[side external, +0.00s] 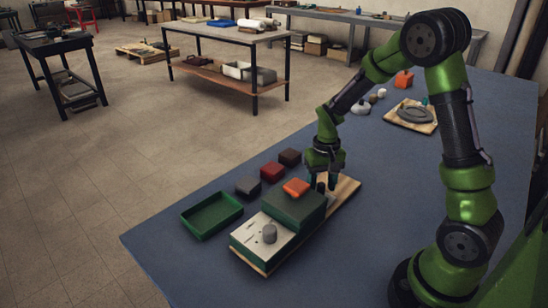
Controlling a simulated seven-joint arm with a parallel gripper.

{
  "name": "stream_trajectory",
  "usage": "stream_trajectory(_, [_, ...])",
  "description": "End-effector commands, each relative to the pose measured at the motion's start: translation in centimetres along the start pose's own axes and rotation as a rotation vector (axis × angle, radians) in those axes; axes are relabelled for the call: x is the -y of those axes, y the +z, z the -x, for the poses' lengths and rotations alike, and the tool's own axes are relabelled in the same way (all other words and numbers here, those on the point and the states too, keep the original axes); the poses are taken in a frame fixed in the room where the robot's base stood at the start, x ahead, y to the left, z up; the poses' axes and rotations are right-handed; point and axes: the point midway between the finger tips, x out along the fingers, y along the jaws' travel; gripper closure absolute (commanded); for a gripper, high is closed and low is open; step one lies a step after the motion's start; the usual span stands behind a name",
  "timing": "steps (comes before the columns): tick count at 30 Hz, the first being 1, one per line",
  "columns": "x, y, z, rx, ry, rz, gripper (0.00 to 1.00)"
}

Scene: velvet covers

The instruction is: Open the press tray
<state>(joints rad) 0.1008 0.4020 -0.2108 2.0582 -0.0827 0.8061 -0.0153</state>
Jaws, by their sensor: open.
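A press-like unit stands on a wooden board (348,190) on the blue table. It has a dark green block (300,211) with an orange piece (296,187) on top. A pale flat plate (250,238) with a grey knob (269,233) extends from the block's front left side. I cannot tell whether this plate is the press tray. My gripper (321,186) points down at the back right end of the green block, close to it. It is open with nothing visible in it. Whether its fingers touch the block is unclear.
An empty green open-topped tray (211,229) lies left of the unit. Grey (248,187), red (272,172) and dark brown (290,157) blocks lie in a row behind it. A board with a grey ring (414,115) is farther back. The table's front left is clear.

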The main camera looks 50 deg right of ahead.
Motion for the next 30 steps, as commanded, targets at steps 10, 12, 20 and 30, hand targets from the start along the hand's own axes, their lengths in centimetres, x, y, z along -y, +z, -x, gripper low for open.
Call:
stream_trajectory(10, [0.02, 0.02, -0.73, 0.000, 0.000, 0.000, 0.49])
stream_trajectory(12, [0.02, 0.02, -0.72, 0.000, 0.000, 0.000, 0.53])
stream_trajectory(20, [0.02, 0.02, -0.70, 0.000, 0.000, 0.000, 0.92])
stream_trajectory(30, [-0.18, -0.13, -0.68, 0.000, 0.000, -0.001, 1.00])
